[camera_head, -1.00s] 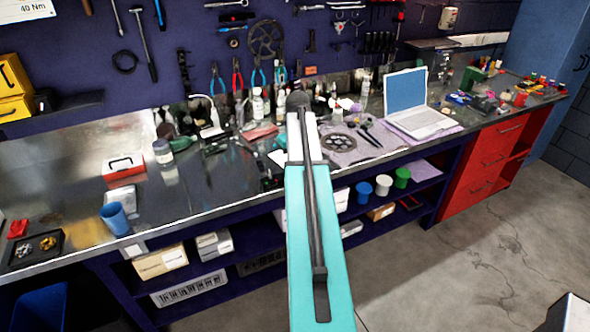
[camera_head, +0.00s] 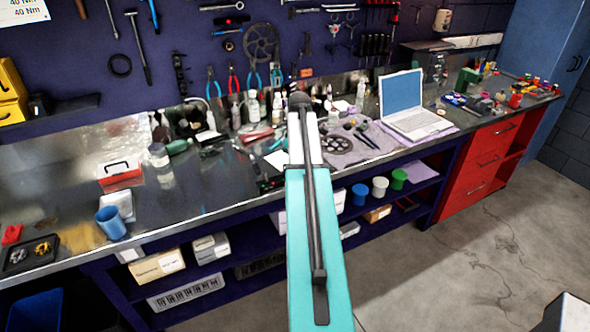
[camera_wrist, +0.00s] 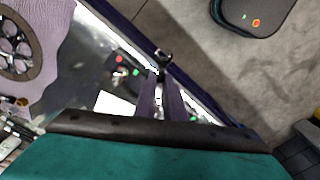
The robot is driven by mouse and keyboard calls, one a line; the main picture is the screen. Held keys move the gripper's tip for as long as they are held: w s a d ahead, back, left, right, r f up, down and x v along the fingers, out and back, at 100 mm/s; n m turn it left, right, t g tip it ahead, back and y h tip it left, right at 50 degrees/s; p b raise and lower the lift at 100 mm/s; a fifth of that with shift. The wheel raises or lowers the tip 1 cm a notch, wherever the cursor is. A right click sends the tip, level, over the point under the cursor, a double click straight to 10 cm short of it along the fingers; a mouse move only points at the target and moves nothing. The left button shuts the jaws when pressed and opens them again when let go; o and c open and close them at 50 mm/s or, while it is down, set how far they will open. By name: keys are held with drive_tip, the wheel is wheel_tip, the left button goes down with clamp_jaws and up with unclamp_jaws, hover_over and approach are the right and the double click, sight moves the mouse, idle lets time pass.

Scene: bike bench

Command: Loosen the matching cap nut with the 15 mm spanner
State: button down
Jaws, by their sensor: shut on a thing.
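In the wrist view my gripper (camera_wrist: 160,84) is shut on a spanner (camera_wrist: 163,55). The spanner's dark open-jawed end sticks out past the fingertips, with part of its shank between the fingers. It is over the bench's front edge, apart from anything I can make out. In the head view my arm hides the gripper and the spanner. No cap nut can be told apart in either view. A dark item with a red and a green spot (camera_wrist: 122,70) lies on the bench just left of the spanner in the wrist view.
The bench (camera_head: 75,235) carries a blue cup (camera_head: 111,222), a black parts tray (camera_head: 30,254), a red-and-white box (camera_head: 120,174) and a laptop (camera_head: 403,103). A chainring (camera_wrist: 15,48) lies on a lilac cloth. The floor (camera_head: 440,275) in front is clear.

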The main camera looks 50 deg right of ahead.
drive_tip(key=shift+w+d+f+n, duration=0.1)
drive_tip(key=shift+w+d+n, duration=0.15)
drive_tip(key=shift+n, duration=0.35)
drive_tip(key=shift+d+r+p, duration=0.1)
drive_tip(key=shift+r+p, duration=1.15)
drive_tip(key=shift+r, duration=0.3)
idle(0.7)
idle(0.3)
drive_tip(key=shift+s+a+r+p, duration=0.1)
drive_tip(key=shift+s+r+p, duration=0.3)
drive_tip(key=shift+r, duration=0.25)
drive_tip(key=shift+s+a+r+p, duration=0.15)
drive_tip(key=shift+s+r+p, duration=0.1)
drive_tip(key=shift+r+p, duration=0.35)
drive_tip(key=shift+s+a+r+p, duration=0.1)
drive_tip(key=shift+s+r+p, duration=0.25)
drive_tip(key=shift+r, duration=0.4)
